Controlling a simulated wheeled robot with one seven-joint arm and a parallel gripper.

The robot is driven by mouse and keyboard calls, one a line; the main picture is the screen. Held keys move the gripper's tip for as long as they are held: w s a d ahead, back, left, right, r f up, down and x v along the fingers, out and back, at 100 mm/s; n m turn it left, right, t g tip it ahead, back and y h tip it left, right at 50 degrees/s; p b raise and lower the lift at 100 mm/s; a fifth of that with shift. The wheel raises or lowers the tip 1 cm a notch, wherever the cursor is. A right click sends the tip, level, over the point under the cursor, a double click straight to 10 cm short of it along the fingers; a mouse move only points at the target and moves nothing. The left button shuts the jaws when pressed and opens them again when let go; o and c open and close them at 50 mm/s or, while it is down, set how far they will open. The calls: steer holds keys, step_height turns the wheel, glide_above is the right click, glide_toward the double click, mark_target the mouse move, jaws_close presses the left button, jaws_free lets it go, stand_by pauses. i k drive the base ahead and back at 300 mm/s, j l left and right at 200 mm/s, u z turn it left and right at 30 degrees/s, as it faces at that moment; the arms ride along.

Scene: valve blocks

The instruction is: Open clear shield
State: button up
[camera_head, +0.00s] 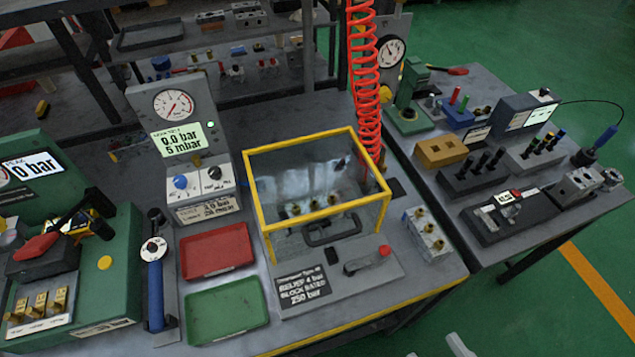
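The clear shield (318,180) is a see-through box with a yellow frame, standing on the grey bench in the middle of the view. It sits down over a block with brass fittings (312,206), which shows through its panels. A dark handle (333,231) is at its lower front. The shield looks closed. My gripper (436,350) shows only as two light grey tips at the bottom edge, right of centre. The tips are apart with nothing seen between them. They are well below and to the right of the shield, not touching it.
A red-knobbed lever (370,261) and label plate (303,286) lie before the shield. Red (216,250) and green (227,311) trays are left. A fitting block (424,235) stands right. A red coiled hose (365,90) hangs behind. A gauge panel (178,130) stands back left.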

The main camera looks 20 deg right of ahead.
mark_target(386, 196)
steer(key=k+j+z, duration=0.1)
steer(key=z, duration=0.25)
steer(key=k+j+z, duration=0.1)
steer(key=z, duration=0.3)
steer(key=k+z, duration=0.1)
steer(key=z, duration=0.25)
